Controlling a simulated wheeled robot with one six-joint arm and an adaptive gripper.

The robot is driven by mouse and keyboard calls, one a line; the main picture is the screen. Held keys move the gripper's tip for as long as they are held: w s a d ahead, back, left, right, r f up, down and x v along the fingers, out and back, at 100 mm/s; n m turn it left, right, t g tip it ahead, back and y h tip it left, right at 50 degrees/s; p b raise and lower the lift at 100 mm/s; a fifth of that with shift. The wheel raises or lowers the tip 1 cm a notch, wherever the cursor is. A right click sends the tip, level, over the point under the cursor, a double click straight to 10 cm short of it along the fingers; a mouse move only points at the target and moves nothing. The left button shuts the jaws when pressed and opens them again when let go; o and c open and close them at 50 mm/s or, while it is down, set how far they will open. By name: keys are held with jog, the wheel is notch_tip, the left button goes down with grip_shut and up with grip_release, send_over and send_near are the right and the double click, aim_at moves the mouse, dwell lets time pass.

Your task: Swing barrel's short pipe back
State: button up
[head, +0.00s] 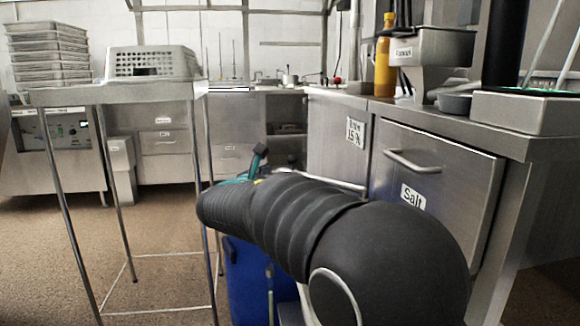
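A blue barrel (252,285) stands low in the middle of the head view, largely hidden behind my black ribbed arm. A thin pale upright piece (270,292) shows against its front. Just above the arm a teal part (236,182) with a slanted black piece (259,158) sticks up; I cannot tell whether these belong to the barrel's pipe. The short pipe cannot be made out for certain. My arm reaches from the lower right to the middle and covers the barrel's top. I cannot make out my gripper or what it touches.
A steel-legged table (62,97) on the left bears an upturned perforated basket (152,63) and stacked trays (48,55). A steel counter with a drawer labelled Salt (445,175) closes off the right. Brown floor (160,240) is open beneath the table.

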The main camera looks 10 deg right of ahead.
aim_at(290, 160)
jog(key=shift+n+t, duration=0.4)
jog(key=shift+n, duration=0.1)
jog(key=x, duration=0.4)
jog(key=a+x, duration=0.1)
jog(key=x, duration=0.4)
jog(key=w+x, duration=0.1)
jog(key=x, duration=0.4)
jog(key=shift+a+f, duration=0.1)
jog(key=shift+a, duration=0.1)
grip_shut()
